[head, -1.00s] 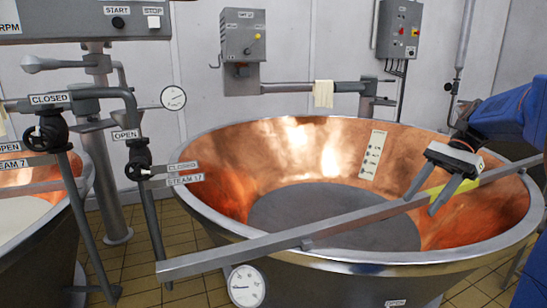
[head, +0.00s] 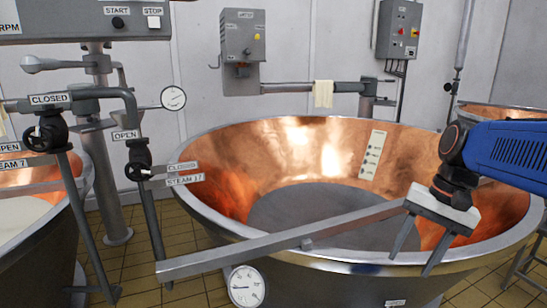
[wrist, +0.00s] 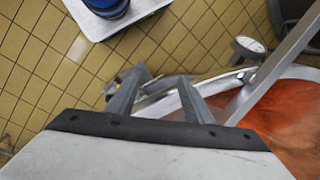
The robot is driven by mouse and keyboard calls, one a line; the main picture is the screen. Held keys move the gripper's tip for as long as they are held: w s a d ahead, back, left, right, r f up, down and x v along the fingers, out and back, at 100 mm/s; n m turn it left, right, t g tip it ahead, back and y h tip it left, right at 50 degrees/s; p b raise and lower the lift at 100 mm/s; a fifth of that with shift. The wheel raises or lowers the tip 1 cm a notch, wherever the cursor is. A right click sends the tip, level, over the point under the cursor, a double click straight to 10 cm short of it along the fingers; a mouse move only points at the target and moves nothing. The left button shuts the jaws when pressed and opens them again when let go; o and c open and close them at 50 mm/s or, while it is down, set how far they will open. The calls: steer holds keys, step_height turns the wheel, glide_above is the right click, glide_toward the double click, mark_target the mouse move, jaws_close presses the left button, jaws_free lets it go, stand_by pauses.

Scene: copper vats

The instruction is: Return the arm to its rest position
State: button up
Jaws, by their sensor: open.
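My gripper (head: 413,258) is at the right side in the head view, in front of the right part of the copper vat (head: 228,185). Its two fingers are spread apart and point down, with nothing between them. The wrist view shows the same open fingers (wrist: 155,95) over the vat rim and the tiled floor. My blue arm comes in from the right edge. A long grey bar (head: 270,243) lies across the front of the vat, and its right end is hidden behind my gripper.
A round gauge (head: 246,286) sits at the vat's front. Steam pipes with a valve (head: 139,160) stand at left beside another vat (head: 40,225). A control box (head: 243,37) hangs on the back wall. The wrist view shows tiled floor (wrist: 40,60) at left.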

steer(key=s+f+n+t+h, duration=0.2)
steer(key=s+f+n+t, duration=0.2)
steer(key=s+f+n, duration=0.3)
steer(key=shift+s+a+f+t+h, duration=0.45)
steer(key=shift+s+f, duration=0.25)
steer(key=shift+s, duration=0.15)
stand_by(0.5)
